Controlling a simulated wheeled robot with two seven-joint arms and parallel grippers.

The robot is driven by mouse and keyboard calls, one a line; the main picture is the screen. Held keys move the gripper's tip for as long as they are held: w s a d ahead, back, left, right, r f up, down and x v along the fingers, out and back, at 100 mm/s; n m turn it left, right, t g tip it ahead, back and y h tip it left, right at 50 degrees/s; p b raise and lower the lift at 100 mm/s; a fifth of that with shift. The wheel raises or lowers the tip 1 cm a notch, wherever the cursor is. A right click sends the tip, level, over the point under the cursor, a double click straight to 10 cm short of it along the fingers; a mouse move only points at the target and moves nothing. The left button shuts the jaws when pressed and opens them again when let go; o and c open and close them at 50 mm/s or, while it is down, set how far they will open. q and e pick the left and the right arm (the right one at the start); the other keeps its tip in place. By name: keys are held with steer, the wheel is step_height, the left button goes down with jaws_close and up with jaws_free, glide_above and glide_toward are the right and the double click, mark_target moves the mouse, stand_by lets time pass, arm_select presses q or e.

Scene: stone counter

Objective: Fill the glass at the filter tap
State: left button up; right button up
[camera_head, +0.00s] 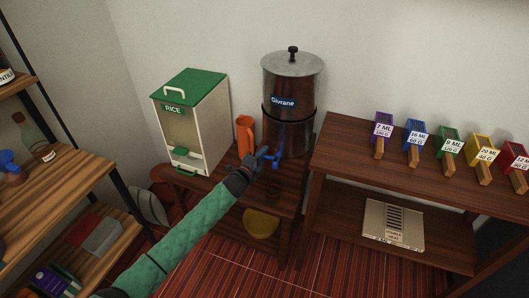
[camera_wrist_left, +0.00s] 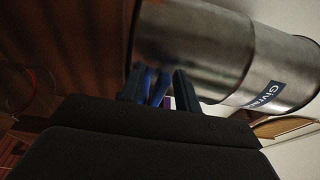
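The steel water filter (camera_head: 290,95), labelled "Givrane", stands on a dark wooden stand against the wall. Its blue tap (camera_head: 277,157) is low on the front. My left gripper (camera_head: 264,153) is at the tap. In the left wrist view its two dark fingers (camera_wrist_left: 160,88) are apart, with a blue tap part (camera_wrist_left: 154,86) between them and a small gap by the right finger. The filter's body (camera_wrist_left: 200,50) fills the top there. A faint curved transparent rim (camera_wrist_left: 30,92), possibly the glass, shows at the left edge. My right gripper is out of view.
An orange pitcher (camera_head: 245,135) stands just left of the filter. A rice dispenser (camera_head: 192,122) with a green lid is further left. A yellow round item (camera_head: 261,223) is on the lower shelf. Coloured scoop holders (camera_head: 416,142) line the right shelf.

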arm_select(q)
steer(key=shift+w+d, duration=0.25)
steer(key=shift+w, duration=0.2)
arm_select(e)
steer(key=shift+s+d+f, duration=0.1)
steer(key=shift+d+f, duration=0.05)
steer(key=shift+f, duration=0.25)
arm_select(q)
jaws_close()
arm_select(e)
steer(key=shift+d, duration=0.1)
arm_select(q)
steer(key=shift+f, duration=0.1)
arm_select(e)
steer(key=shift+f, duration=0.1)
arm_select(q)
steer(key=n+y+b, duration=0.1)
steer(key=s+n+t+y+b, duration=0.1)
steer(key=shift+y+b, duration=0.4)
steer(key=shift+a+n+t+y, duration=0.15)
steer(key=shift+n+t+y, duration=0.15)
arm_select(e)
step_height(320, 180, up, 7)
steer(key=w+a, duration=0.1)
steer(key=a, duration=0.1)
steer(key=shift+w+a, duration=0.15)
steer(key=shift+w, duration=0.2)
